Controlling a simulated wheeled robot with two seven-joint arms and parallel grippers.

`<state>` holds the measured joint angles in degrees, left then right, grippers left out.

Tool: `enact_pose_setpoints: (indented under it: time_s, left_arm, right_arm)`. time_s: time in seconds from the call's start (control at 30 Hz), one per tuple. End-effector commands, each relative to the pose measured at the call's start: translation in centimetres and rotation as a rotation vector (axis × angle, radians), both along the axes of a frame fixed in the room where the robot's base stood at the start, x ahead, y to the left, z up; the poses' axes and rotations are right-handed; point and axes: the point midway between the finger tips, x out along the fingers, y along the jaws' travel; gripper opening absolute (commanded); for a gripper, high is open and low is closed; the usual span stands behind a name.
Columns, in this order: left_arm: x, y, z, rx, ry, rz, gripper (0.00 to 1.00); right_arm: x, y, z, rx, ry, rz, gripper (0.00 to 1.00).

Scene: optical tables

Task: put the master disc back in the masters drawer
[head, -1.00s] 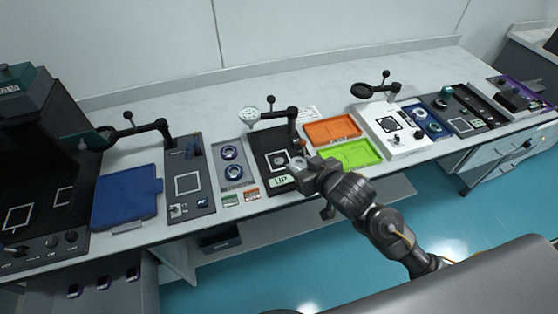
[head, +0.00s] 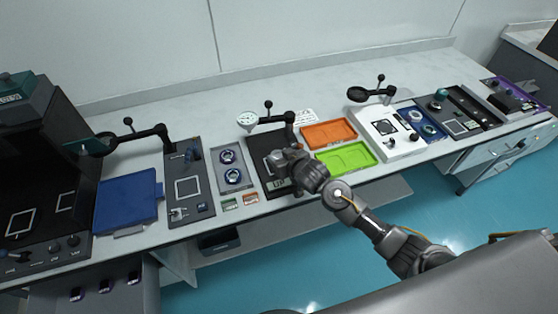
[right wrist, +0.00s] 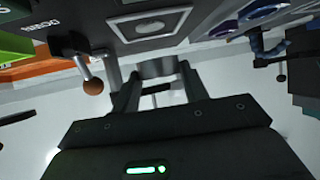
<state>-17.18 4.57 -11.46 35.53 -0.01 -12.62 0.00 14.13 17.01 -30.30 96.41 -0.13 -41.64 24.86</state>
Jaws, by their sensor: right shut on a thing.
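My right gripper (head: 281,160) is over the black gauge station (head: 262,150) in the head view. In the right wrist view its two fingers (right wrist: 157,82) are shut on a short grey round piece (right wrist: 157,67), which looks like the master disc. The gripper hides this piece in the head view. The piece is apart from the station's white square outline (right wrist: 150,22) in the wrist view. My left gripper is not in view. Drawer fronts (head: 490,160) show under the right table and a grey unit (head: 118,292) at lower left; I cannot tell which is the masters drawer.
A dial gauge (head: 247,119) on a black arm stands behind my gripper. An orange-knobbed lever (right wrist: 93,87) is close in the wrist view.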

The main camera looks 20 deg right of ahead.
Motion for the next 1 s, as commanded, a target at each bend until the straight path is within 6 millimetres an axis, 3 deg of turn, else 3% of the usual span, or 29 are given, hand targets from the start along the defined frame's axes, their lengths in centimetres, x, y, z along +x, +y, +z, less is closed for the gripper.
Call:
enact_pose_setpoints:
  time_s: [0.2,0.5,0.9,0.93,1.0]
  left_arm:
    - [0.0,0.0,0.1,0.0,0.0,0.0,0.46]
    - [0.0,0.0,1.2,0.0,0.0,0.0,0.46]
    - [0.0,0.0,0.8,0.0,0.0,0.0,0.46]
    - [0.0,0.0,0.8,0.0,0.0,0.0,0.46]
    - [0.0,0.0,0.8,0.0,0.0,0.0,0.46]
  right_arm:
    - [0.5,0.1,-0.3,0.001,-0.003,0.0,0.15]
    - [1.0,0.1,-3.4,0.001,-0.002,-0.001,0.15]
    - [1.0,0.1,-4.1,0.0,-0.003,-0.001,0.15]
    - [1.0,0.1,-4.2,0.0,-0.001,-0.001,0.45]
    - [1.0,0.1,-4.1,0.0,-0.001,-0.001,0.55]
